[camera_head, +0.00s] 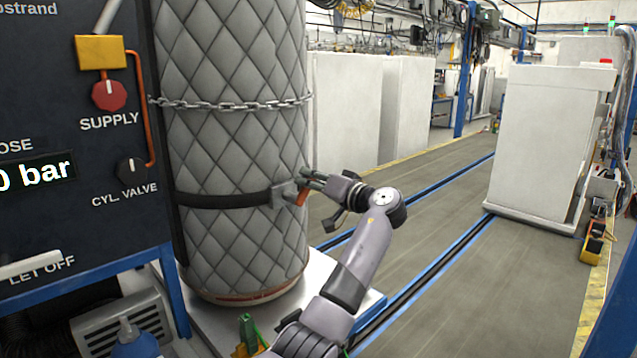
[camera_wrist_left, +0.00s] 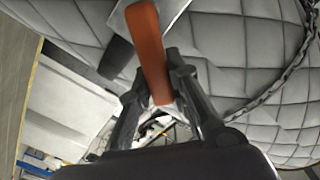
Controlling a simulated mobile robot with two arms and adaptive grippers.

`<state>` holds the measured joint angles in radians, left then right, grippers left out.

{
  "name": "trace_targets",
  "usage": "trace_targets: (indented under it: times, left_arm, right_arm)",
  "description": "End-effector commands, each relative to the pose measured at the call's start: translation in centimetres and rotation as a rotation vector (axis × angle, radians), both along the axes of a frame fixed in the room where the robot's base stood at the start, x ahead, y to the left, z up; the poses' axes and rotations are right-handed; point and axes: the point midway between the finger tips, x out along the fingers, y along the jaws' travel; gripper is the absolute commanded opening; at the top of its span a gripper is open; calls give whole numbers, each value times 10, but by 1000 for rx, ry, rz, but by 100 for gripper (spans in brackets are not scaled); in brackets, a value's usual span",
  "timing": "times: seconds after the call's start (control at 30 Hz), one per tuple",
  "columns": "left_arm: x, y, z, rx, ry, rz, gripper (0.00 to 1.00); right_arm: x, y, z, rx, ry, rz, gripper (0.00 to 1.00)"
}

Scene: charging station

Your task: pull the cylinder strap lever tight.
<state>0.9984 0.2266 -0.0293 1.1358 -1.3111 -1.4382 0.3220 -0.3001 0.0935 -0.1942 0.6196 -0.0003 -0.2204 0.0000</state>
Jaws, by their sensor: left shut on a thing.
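The cylinder (camera_head: 235,130), wrapped in a grey quilted cover, stands upright left of centre in the head view. A black strap (camera_head: 225,199) runs around its lower half to a grey metal buckle (camera_head: 284,192). The orange strap lever (camera_head: 302,198) is at the buckle's right side. In the wrist view the lever (camera_wrist_left: 150,45) hangs from the metal plate, its free end between the fingers. My left gripper (camera_head: 306,184) is at the buckle, shut on the lever; its fingers also show in the wrist view (camera_wrist_left: 160,90). My right gripper is not in view.
A chain (camera_head: 235,104) circles the cylinder above the strap. The dark panel (camera_head: 75,150) with the supply and cylinder valve knobs stands close on the left. The cylinder stands on a light base plate (camera_head: 340,285). Open floor (camera_head: 430,210) lies to the right, before a white cabinet (camera_head: 545,140).

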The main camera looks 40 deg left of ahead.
Motion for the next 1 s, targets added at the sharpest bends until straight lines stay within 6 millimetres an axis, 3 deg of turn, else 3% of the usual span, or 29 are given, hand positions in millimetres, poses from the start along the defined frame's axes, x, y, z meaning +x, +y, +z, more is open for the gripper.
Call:
trace_targets:
  times: [0.23,0.7,1.0]
  left_arm:
    - [11,-2,-8,21,236,-5,0]
    - [21,-3,-29,54,658,-5,0]
    - [23,-3,-40,67,831,-5,0]
  right_arm:
    - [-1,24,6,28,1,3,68]
    - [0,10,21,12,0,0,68]
    - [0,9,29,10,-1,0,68]
